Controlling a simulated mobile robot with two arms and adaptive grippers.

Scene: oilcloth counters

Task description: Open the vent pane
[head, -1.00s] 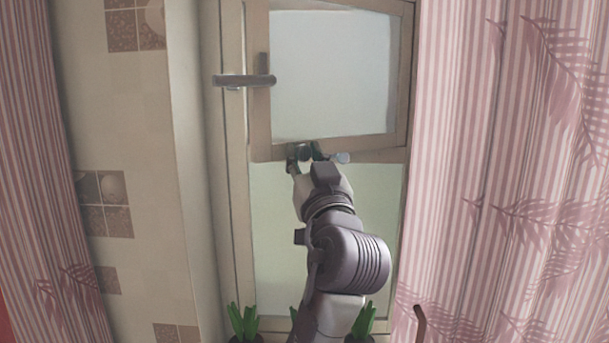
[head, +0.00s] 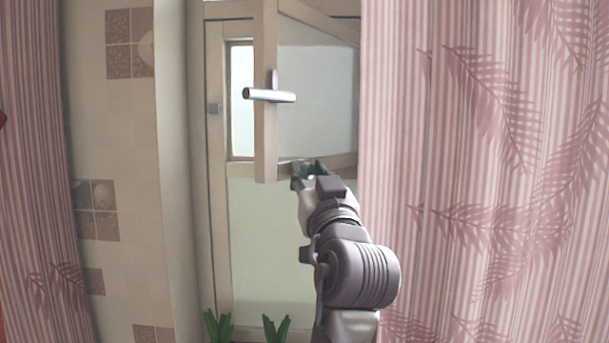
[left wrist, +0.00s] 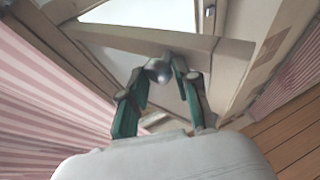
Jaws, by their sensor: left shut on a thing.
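The vent pane (head: 318,95) is the upper, beige-framed part of the window. It stands partly open: its left stile is swung out toward me, and a bright gap shows between it and the window frame (head: 216,140). A metal lever handle (head: 270,95) on that stile lies roughly level. My left gripper (head: 308,172) is at the pane's bottom rail, right of the stile. My right gripper is not in view.
A pink striped curtain (head: 490,170) hangs close on the right, beside my left arm, and another (head: 35,180) hangs at the far left. Green potted plants (head: 275,328) stand below the window. A tiled wall (head: 125,190) is on the left.

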